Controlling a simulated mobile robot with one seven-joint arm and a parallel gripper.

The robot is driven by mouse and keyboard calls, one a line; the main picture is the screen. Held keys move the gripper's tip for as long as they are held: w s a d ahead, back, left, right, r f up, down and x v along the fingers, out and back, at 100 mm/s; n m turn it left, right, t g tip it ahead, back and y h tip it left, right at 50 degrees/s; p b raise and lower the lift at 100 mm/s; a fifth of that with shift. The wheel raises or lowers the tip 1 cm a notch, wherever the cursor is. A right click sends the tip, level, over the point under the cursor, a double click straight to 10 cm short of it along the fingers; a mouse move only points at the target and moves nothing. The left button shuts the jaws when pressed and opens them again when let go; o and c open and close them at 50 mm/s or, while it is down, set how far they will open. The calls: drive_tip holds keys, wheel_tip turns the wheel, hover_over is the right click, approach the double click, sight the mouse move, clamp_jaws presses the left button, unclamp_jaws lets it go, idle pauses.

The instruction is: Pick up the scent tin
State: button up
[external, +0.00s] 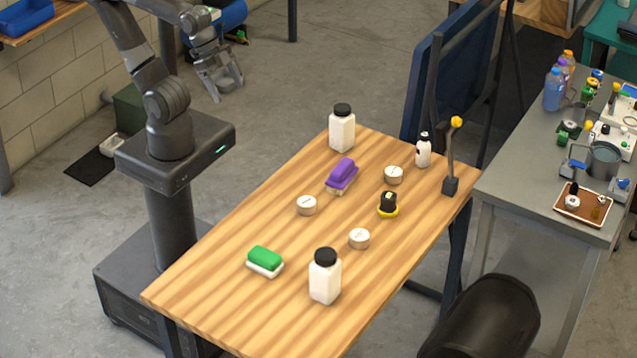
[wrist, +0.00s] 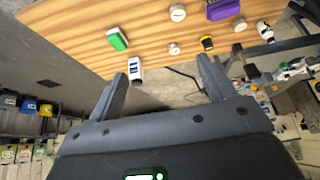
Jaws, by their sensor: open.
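Three small round pale tins sit apart on the wooden table: one left of centre (external: 306,205), one nearer the front (external: 359,238) and one farther back (external: 393,175). They also show in the wrist view as small discs (wrist: 178,12), (wrist: 174,48) and (wrist: 238,24). Their labels are too small to read, so I cannot tell which is the scent tin. My gripper (external: 228,90) is off the table, beyond its left side in the external view. In the wrist view my gripper (wrist: 162,66) is open, with nothing between its fingers.
The wooden table (external: 215,285) also holds a green brush (external: 264,260), a purple brush (external: 342,174), two black-lidded white jars (external: 325,277) (external: 342,130), a small bottle (external: 423,151), a yellow-and-black item (external: 388,204) and an upright lever (external: 451,160). Bare wood separates them.

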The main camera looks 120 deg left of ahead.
drive_tip(key=w+a+f+m+g, duration=0.1)
drive_tip(key=w+f+m+g, duration=0.15)
drive_tip(key=w, duration=0.55)
drive_tip(key=m+g, duration=0.3)
drive_tip(key=m, duration=0.3)
hover_over(307, 201)
wheel_tip(307, 201, down, 21)
drive_tip(key=f, duration=0.6)
drive_tip(key=shift+a, duration=0.2)
drive_tip(key=shift+d+f, duration=0.15)
drive_tip(key=shift+f, duration=1.2)
drive_tip(key=shift+d+f, duration=0.15)
drive_tip(key=shift+f, duration=1.15)
drive_tip(key=c, duration=1.1)
